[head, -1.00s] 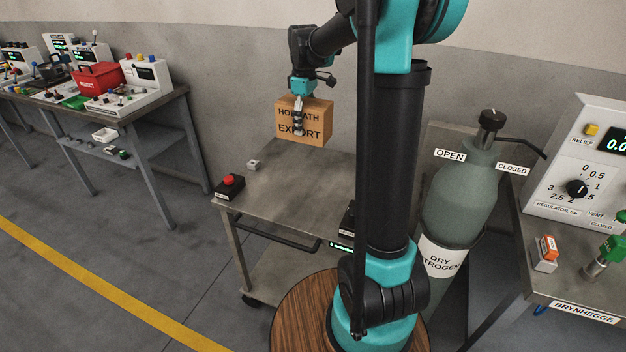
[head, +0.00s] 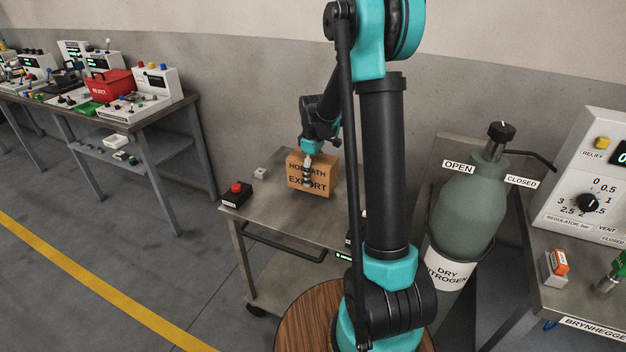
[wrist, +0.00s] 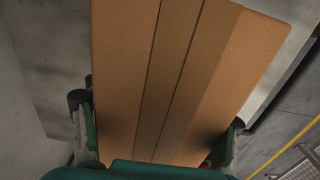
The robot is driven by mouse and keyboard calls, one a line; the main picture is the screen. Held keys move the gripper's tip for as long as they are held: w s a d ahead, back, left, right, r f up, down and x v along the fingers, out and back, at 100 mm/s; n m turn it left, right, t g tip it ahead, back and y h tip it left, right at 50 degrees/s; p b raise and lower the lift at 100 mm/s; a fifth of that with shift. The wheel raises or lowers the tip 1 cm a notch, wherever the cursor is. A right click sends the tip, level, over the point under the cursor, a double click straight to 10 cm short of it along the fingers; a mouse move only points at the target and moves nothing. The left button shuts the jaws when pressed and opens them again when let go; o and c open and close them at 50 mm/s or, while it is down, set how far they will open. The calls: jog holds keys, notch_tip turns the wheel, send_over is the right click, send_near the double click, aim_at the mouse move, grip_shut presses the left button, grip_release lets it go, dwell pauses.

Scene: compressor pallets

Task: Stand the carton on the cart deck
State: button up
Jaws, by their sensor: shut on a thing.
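The carton (head: 311,187) is a brown box printed "HORVATH EXPORT". In the head view it is upright at the cart deck (head: 268,220), towards its back. Its base looks on or just above the deck; I cannot tell if it touches. My gripper (head: 308,180) is shut on the carton, one finger showing across its printed face. In the wrist view the carton (wrist: 195,60) fills the middle, its taped top towards the camera, with a finger at either side. The rest of the deck's right part is hidden behind my arm.
A red button box (head: 236,195) and a small pale block (head: 261,173) sit at the deck's left. A dry nitrogen cylinder (head: 468,215) stands right of the cart. The deck's front left is clear. A workbench (head: 160,118) stands at the left.

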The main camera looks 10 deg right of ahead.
aim_at(313, 158)
notch_tip(313, 158, down, 2)
jog(key=shift+f, duration=0.15)
jog(key=o, duration=1.7)
jog(key=shift+c, duration=0.2)
notch_tip(313, 158, up, 12)
jog(key=shift+r, duration=0.1)
